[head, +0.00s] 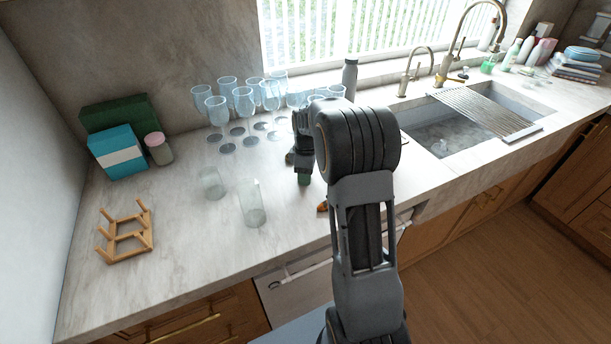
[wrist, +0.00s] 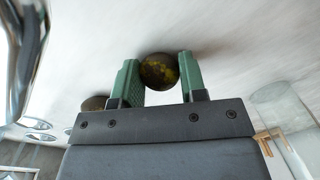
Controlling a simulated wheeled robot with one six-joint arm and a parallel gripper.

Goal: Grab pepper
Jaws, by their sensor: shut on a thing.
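My gripper (wrist: 160,78) has two green fingers and is shut on a dark round thing with yellow patches (wrist: 159,71) in the wrist view. It may be the pepper, but I cannot tell for sure from its look. In the head view my gripper (head: 304,179) points down at the counter, and my arm hides most of what it holds. A second dark round thing (wrist: 94,103) shows in the wrist view, partly behind the left finger.
Several stemmed glasses (head: 243,102) stand behind my gripper. Two clear tumblers (head: 252,204) stand to its left. A small orange-brown thing (head: 322,207) lies close by. A wooden rack (head: 127,236) sits far left, and the sink (head: 455,122) is right.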

